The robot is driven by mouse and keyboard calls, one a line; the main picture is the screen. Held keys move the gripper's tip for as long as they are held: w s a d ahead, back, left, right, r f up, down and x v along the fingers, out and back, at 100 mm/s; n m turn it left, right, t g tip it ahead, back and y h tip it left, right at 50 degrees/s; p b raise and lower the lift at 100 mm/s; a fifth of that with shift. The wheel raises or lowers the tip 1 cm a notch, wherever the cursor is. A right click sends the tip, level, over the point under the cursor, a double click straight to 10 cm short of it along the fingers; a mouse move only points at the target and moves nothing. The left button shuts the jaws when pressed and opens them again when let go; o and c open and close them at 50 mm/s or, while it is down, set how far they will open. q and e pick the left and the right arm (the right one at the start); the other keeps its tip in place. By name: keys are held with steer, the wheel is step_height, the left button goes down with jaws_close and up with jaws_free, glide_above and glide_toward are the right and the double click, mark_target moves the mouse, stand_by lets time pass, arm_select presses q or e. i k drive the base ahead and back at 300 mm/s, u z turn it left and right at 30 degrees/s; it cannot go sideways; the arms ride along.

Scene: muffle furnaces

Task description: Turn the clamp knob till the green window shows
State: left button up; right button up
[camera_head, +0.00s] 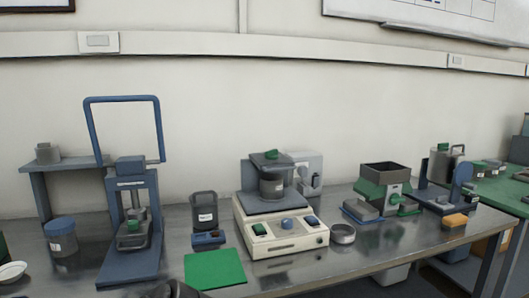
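The central machine has a cream base (285,242) with a grey-blue plate holding a dark jar (271,186). The base front carries a green button (260,229), a round blue knob (287,224) and a blue switch (312,221). I cannot make out a lit green window.
A blue press (130,275) with a tall frame stands left, beside a lidded jar (61,238). A green mat (215,269) lies in front. A round tin (343,234) and a green-grey hopper machine (384,180) stand right. The bench front right of the mat is clear.

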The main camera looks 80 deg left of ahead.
mark_target(272, 154)
steer(key=u, duration=1.85)
